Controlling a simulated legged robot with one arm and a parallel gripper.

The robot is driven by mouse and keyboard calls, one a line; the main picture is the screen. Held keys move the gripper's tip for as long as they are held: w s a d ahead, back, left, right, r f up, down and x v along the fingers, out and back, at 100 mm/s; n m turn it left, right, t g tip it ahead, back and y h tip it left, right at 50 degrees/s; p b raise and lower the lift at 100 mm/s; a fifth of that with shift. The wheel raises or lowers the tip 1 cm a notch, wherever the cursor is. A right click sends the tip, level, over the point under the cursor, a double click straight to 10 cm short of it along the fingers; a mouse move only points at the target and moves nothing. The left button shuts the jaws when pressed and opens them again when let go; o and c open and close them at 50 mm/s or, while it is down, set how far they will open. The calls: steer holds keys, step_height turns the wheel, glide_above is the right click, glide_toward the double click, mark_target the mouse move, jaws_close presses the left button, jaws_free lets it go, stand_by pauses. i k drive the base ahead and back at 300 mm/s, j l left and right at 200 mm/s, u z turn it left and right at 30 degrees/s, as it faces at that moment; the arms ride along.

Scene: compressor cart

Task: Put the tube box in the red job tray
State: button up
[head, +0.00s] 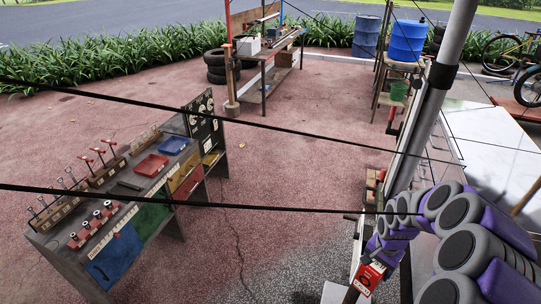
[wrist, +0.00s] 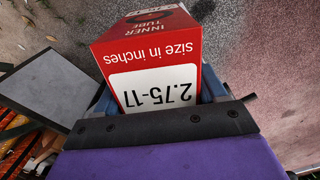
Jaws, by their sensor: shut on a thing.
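The tube box is red and white with "INNER TUBE" and "2.75-17" printed on it. It shows large in the wrist view (wrist: 150,62) and small at the lower right of the head view (head: 367,279). My gripper (wrist: 160,95) is shut on it, with the jaws at its sides; in the head view my gripper (head: 376,262) is at the end of my purple and grey arm. The red job tray (head: 151,165) lies on the workbench at left, well away from the box, beside a blue tray (head: 174,145). The red tray looks empty.
The workbench (head: 60,236) holds several upright tools and red-based parts around the trays. Reddish paving (head: 290,170) lies clear between it and my arm. A grey post (head: 430,105) and a white surface (head: 490,140) stand at right. Dark cables cross the head view.

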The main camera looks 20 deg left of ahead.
mark_target(152, 167)
steer(key=j+u, duration=0.1)
steer(key=u, duration=0.3)
steer(key=i+u, duration=0.15)
steer(key=u, duration=0.25)
steer(key=j+u, duration=0.1)
steer(key=u, duration=0.3)
steer(key=i+u, duration=0.15)
steer(key=u, duration=0.2)
steer(key=i+l+u, duration=0.15)
steer(key=i+u, duration=0.3)
steer(key=i, duration=0.15)
steer(key=i+l+u, duration=0.9)
steer(key=i+l, duration=0.05)
steer(key=i, duration=0.1)
